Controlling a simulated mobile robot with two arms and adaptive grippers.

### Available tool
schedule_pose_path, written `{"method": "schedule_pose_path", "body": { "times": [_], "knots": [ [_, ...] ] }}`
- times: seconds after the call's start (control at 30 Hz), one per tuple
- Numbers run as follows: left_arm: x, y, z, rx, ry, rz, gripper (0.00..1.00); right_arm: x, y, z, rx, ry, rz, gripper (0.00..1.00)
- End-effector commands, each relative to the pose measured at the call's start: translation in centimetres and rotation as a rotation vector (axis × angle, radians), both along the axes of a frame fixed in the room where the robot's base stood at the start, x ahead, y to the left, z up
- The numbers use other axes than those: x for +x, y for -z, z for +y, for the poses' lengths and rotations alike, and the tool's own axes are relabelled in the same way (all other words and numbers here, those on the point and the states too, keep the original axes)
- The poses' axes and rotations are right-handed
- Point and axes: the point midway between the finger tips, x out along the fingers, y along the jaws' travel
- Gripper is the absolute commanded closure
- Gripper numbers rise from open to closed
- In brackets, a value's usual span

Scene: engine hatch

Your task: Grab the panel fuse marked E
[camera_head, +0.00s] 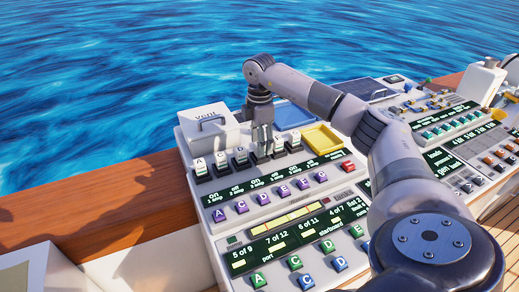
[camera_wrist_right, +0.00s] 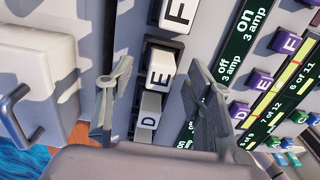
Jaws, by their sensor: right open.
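The fuse marked E (camera_wrist_right: 162,66) is a white cap on a dark base in a row on the console; its letter reads clearly in the right wrist view. Fuse F (camera_wrist_right: 179,14) stands above it there and fuse D (camera_wrist_right: 149,110) below it. My right gripper (camera_wrist_right: 157,85) is open and empty, one finger on either side of the row in the picture, with E between and near the fingertips. I cannot tell whether the fingers touch E. In the head view the right gripper (camera_head: 263,140) points down over the row and partly hides the fuses there. My left gripper is not in view.
A white box with a handle (camera_head: 208,126) stands left of the row. A yellow tray (camera_head: 323,138) and a blue tray (camera_head: 292,114) lie to the right and behind. Purple lettered buttons (camera_head: 264,198) and dark display strips (camera_head: 240,188) run in front.

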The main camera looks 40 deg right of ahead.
Motion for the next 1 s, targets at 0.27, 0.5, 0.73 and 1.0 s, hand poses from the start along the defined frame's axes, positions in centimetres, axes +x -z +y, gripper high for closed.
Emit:
{"method": "schedule_pose_path", "body": {
  "times": [0.27, 0.5, 0.73, 1.0],
  "knots": [
    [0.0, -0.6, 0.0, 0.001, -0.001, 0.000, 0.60, 0.0, 2.4, 0.1, 0.000, 0.000, -0.001, 0.52],
    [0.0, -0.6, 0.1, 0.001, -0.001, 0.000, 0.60, 0.0, 2.5, 0.1, 0.000, -0.001, -0.001, 0.56],
    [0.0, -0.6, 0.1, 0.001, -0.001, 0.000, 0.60, 0.0, 2.4, 0.1, 0.001, -0.001, -0.001, 0.71],
    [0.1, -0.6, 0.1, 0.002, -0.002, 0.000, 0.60, 0.0, 2.4, 0.1, 0.001, -0.001, -0.001, 0.89]
  ]
}}
